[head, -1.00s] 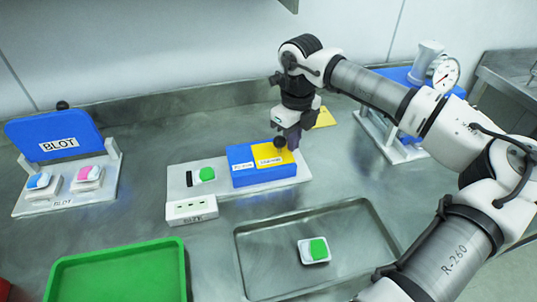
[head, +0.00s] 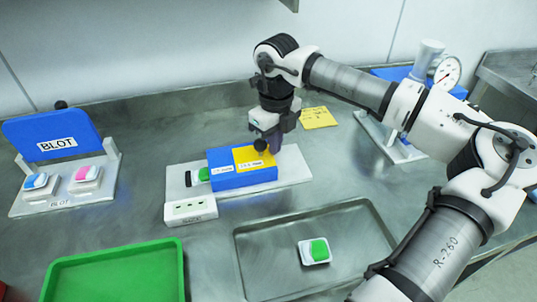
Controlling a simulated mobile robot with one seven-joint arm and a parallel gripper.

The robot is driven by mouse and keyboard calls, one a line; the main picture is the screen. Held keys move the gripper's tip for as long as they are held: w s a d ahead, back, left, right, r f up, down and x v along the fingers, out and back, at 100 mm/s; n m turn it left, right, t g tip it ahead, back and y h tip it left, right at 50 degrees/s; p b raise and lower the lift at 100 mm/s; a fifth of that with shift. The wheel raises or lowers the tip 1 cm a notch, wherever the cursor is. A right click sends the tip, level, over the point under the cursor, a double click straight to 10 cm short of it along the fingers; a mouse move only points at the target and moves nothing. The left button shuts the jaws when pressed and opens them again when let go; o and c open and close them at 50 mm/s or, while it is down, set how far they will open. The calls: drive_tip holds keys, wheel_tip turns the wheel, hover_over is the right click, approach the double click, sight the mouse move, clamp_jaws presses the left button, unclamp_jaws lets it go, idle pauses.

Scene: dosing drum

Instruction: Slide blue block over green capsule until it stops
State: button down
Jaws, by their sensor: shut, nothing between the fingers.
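The blue block (head: 230,180) has a yellow top patch, white labels and a dark knob. It sits on a pale base plate (head: 296,168). The green capsule (head: 204,174) is at the plate's left end, partly covered by the block's left end, with its left part still showing. A dark stop (head: 188,178) stands just left of the capsule. My gripper (head: 266,142) is shut and points down at the block's top right, by the knob. I cannot tell whether it touches the knob.
A small white labelled box (head: 190,209) stands in front of the plate. A metal tray (head: 372,214) holding another green-and-white piece (head: 314,251) and a green tray (head: 118,275) lie nearer. The BLOT stand (head: 54,138) is left, a gauge press (head: 428,62) right. A yellow note (head: 318,117) lies behind.

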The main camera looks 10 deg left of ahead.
sight(245, 158)
drive_tip(key=shift+s+a+b, duration=0.3)
drive_tip(key=shift+s+a, duration=0.25)
drive_tip(key=shift+a, duration=0.8)
drive_tip(key=shift+s+a+b, duration=0.35)
drive_tip(key=shift+s+a, duration=0.25)
drive_tip(key=shift+a, duration=0.75)
drive_tip(key=shift+s+a+b, duration=0.3)
drive_tip(key=shift+s+a, duration=0.25)
drive_tip(key=shift+a, duration=0.8)
drive_tip(key=shift+d, duration=0.1)
drive_tip(key=shift+w+d, duration=0.3)
drive_tip(key=shift+d, duration=0.35)
wheel_tip(245, 158, up, 8)
drive_tip(key=p, duration=0.4)
